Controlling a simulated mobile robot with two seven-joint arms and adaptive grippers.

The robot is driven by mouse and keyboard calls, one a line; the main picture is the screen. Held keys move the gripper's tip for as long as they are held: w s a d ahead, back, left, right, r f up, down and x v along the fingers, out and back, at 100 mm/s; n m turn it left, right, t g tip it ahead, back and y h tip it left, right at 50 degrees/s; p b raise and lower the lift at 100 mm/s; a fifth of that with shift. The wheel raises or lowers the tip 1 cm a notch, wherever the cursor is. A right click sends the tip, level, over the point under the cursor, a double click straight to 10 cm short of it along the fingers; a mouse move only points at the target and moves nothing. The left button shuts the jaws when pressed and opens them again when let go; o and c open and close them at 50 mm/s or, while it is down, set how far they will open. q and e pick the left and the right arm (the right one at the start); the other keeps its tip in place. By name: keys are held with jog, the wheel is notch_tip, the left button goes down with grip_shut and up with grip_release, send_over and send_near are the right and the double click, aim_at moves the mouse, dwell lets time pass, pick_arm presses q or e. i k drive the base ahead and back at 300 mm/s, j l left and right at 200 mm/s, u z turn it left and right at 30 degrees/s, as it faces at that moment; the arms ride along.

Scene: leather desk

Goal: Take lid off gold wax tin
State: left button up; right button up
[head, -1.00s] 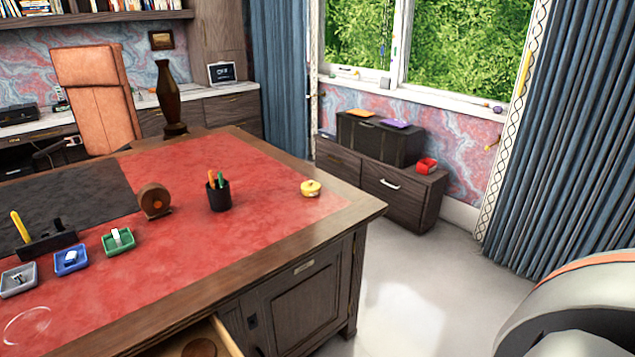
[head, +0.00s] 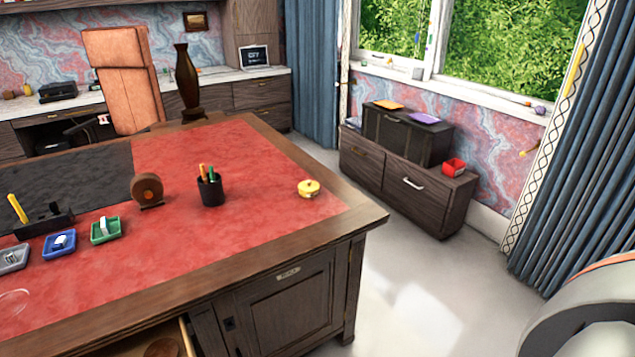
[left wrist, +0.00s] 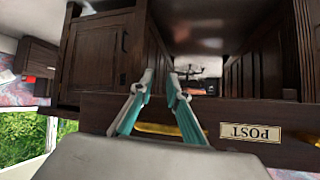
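The gold wax tin (head: 308,189) is a small round yellow tin with its lid on. It sits on the red leather near the right end of the desk top in the head view. No gripper is near it in that view. My left gripper (left wrist: 160,77) shows in the left wrist view with two teal-padded fingers apart and nothing between them. Behind it are dark wooden desk fronts and a drawer front with a POST plate (left wrist: 250,132), seen upside down. My right gripper is in neither view.
The red leather desk top (head: 240,247) is clear around the tin. A black pen cup (head: 210,190), a brown round holder (head: 147,190) and a green tray (head: 105,229) stand to its left. A drawer (head: 187,335) is open at the desk's front. Floor is free to the right.

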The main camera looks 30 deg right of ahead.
aim_at(308, 187)
jog(key=l+u, duration=0.3)
jog(key=l, duration=1.6)
jog(key=i+l+u, duration=0.15)
jog(key=l, duration=0.35)
jog(key=i+l+u, duration=0.15)
jog(key=l, duration=0.3)
jog(key=k, duration=0.05)
